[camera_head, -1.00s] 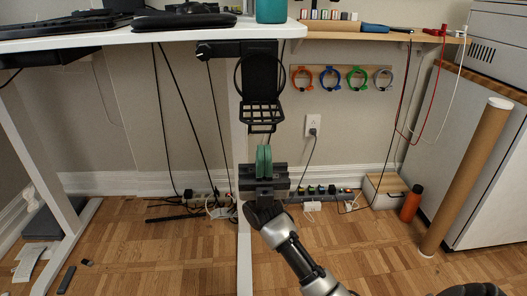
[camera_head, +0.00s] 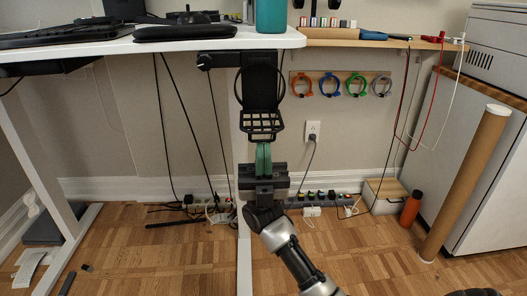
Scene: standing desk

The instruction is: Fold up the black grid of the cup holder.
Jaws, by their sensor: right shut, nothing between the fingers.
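The black cup holder (camera_head: 259,68) hangs under the desk's right edge, with a round ring at its upper part. Its black grid (camera_head: 262,123) sticks out below the ring, folded down and roughly level. My right gripper (camera_head: 263,150) is shut and empty, with its green fingertips pointing up just beneath the grid. The fingertips overlap the grid's lower front bar in the picture; I cannot tell whether they touch it. My left gripper is not in view.
The white desk (camera_head: 150,42) is above, with a teal cup (camera_head: 271,17) at its edge. Coloured rings hang on a wall board (camera_head: 342,83) to the right. Cables hang behind. A cardboard tube (camera_head: 466,180) and an orange bottle (camera_head: 411,207) stand at the right.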

